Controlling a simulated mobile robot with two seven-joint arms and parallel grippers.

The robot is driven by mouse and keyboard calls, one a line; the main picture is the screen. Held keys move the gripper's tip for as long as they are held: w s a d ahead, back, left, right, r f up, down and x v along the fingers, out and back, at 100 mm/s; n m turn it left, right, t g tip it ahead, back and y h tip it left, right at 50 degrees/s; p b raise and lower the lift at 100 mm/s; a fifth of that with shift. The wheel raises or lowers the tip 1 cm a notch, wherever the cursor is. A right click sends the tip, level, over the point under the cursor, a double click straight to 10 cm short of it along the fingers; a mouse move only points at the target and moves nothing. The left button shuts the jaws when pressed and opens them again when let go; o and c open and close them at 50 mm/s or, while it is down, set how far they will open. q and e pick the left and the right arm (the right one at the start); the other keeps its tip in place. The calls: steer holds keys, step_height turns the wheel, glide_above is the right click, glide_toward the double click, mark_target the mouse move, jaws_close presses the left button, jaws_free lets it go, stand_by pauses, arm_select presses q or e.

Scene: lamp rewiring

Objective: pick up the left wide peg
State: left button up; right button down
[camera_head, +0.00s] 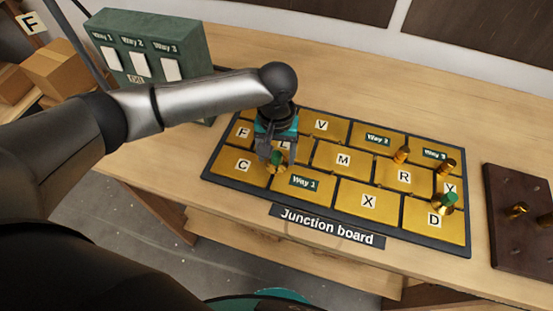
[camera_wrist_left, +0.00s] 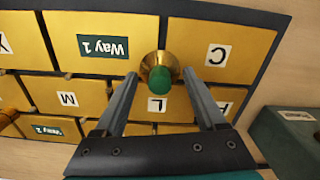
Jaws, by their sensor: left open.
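The left wide peg (camera_head: 276,164) is brass with a green top. It stands on the junction board (camera_head: 212,170) where the C, L and Way 1 plates meet. In the left wrist view the peg (camera_wrist_left: 158,77) shows its green top and round brass base. My left gripper (camera_head: 272,153) is open above the board, pointing down at the peg. In the left wrist view its two fingers lie on either side of the peg, with gaps showing on both sides. My right gripper is not in view.
Another green-topped peg (camera_head: 446,204) stands by the D plate. Slim brass pegs (camera_head: 402,154) stand near R. A dark brown board (camera_head: 502,235) with brass pegs lies at the right. A green switch box (camera_head: 192,45) stands behind my left forearm. The table behind the board is clear.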

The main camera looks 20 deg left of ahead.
arm_select(q)
steer(key=shift+c, duration=0.3)
jaws_close()
steer(key=shift+s, duration=0.1)
